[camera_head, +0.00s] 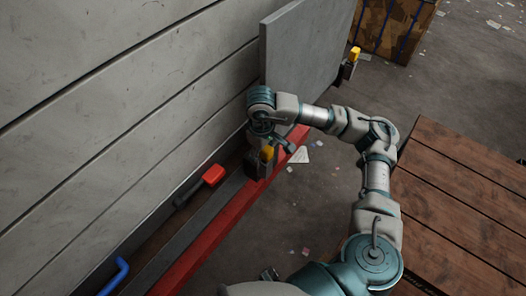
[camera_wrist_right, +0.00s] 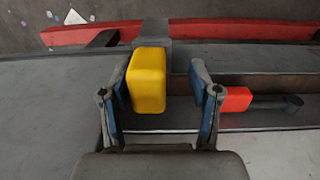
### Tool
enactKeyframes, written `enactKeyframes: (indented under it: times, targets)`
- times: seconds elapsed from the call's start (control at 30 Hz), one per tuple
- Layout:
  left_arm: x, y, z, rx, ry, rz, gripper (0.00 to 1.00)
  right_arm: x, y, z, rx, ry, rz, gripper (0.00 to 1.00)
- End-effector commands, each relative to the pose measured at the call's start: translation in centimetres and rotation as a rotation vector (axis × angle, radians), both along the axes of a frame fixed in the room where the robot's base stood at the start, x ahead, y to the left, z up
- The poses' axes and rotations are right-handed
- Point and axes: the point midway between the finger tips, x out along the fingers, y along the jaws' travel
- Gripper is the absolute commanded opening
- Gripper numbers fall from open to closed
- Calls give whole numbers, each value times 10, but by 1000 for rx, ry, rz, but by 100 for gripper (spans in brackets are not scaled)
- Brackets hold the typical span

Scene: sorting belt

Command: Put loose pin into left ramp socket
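A yellow-topped block (camera_head: 266,153), possibly the pin, stands at a dark bracket (camera_head: 256,167) on the red-edged rail. My right gripper (camera_head: 275,140) is right beside and above it. In the right wrist view, the yellow block (camera_wrist_right: 147,82) lies between the two fingers of my right gripper (camera_wrist_right: 159,65). It is close to the left finger, with a clear gap to the right finger, so the gripper is open. A second yellow-topped piece (camera_head: 354,54) stands at another bracket farther back. I cannot tell which piece is loose; no empty socket is clearly seen. My left gripper is not in view.
A red-ended dark handle (camera_head: 213,174) lies along the rail, also in the right wrist view (camera_wrist_right: 237,98). A blue handle (camera_head: 115,275) is nearer. A grey panel (camera_head: 303,45) rises behind my wrist. A wooden table (camera_head: 460,200) is at right; paper scraps litter the floor.

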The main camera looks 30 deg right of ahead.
Motion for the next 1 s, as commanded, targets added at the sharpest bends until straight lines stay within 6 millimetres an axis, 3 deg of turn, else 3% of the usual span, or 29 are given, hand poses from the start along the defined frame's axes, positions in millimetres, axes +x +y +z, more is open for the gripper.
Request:
enactKeyframes:
  times: [0.27, 0.7, 1.0]
  targets:
    - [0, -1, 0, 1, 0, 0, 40, 1, -1, 5, 1, -1, -1, 62]
    - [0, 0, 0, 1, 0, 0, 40, 2, -1, 84, -1, -4, -1, 62]
    - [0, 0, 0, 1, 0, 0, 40, 1, -1, 99, 1, 1, 0, 62]
